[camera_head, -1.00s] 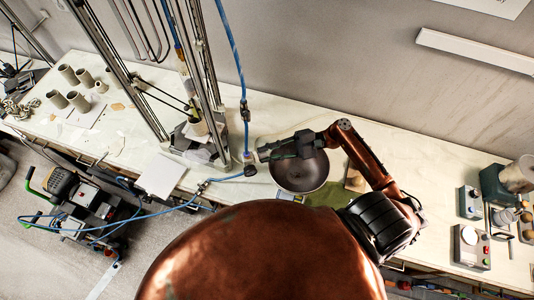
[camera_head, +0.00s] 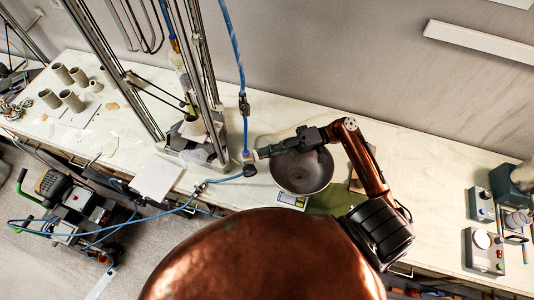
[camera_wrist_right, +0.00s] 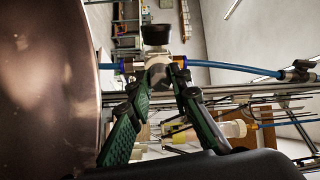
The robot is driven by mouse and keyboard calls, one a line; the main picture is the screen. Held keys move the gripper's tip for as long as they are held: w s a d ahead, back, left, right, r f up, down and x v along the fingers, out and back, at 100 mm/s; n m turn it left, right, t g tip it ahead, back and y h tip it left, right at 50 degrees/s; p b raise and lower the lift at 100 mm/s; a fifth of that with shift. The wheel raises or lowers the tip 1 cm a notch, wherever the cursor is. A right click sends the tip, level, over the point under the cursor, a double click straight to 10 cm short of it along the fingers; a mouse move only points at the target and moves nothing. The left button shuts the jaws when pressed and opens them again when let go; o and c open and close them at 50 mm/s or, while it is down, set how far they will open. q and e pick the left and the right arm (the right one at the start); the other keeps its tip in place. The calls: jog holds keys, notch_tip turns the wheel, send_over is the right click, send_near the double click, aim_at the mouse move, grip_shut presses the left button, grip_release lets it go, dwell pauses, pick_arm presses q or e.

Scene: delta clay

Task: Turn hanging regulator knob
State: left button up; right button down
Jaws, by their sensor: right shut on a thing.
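The hanging regulator (camera_head: 247,158) is a small pale body in line with a blue hose that comes down from above. A dark round part (camera_head: 250,171) shows just below it. My right gripper (camera_head: 258,154) reaches in from the right and its tips meet the pale body. In the right wrist view the two green-padded fingers (camera_wrist_right: 160,80) close on a pale part of the regulator (camera_wrist_right: 158,62), between hose fittings. A black cylindrical knob (camera_wrist_right: 156,35) sticks out beyond the tips on the far side. The fingertips hide part of the gripped piece. My left gripper is out of view.
A dark bowl (camera_head: 302,172) sits on a small scale (camera_head: 291,200) under my right gripper. A metal frame (camera_head: 140,90) stands close left of the hose. Control boxes (camera_head: 484,250) stand at the right. The bench (camera_head: 420,180) between is mostly clear.

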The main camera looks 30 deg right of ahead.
jog(key=shift+f+n+g+b, duration=0.1)
jog(key=shift+n+g+b, duration=0.2)
jog(key=shift+n+b, duration=2.45)
jog(key=shift+n+p, duration=0.5)
jog(key=shift+n, duration=0.25)
jog(key=c, duration=1.8)
grip_release()
jog(key=shift+o, duration=0.2)
jog(key=s+d, duration=0.2)
jog(key=d, duration=0.9)
jog(key=shift+d, duration=0.4)
